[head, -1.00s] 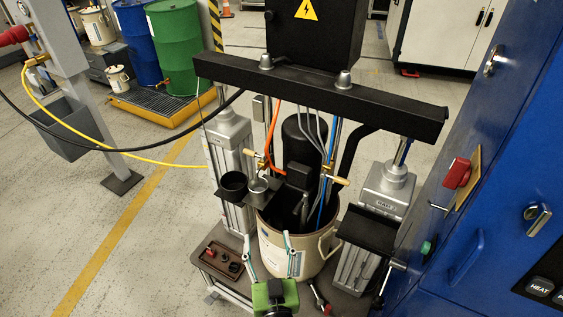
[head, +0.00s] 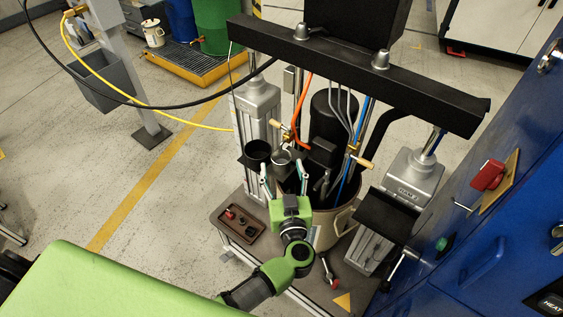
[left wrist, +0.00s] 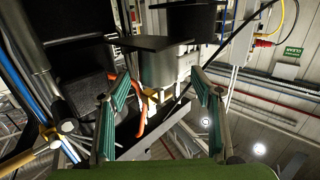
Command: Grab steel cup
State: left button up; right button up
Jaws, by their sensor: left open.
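The steel cup (head: 281,157) is a small grey metal cup in a black holder beside a black cup (head: 257,150), in front of the left press column. My left gripper (head: 284,172) is open, with its two fingers pointing up toward the steel cup from the near side. In the left wrist view the steel cup (left wrist: 165,66) shows beyond and between the two spread fingertips (left wrist: 162,82). The gap to it is small, and I cannot tell whether a finger touches it. My right gripper is not in view.
The drum (head: 335,228) stands below and right of the cups, under the black crossbeam (head: 350,70). A brown tray (head: 237,221) with small parts lies at the left of the cart. Hoses and a brass valve handle (head: 362,161) are close on the right.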

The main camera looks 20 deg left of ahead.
aim_at(283, 167)
pick_arm(q)
jog(key=x, duration=0.4)
jog(key=shift+w+d+f, duration=0.1)
jog(key=shift+w, duration=0.15)
jog(key=c, duration=1.3)
jog(key=shift+p, duration=0.35)
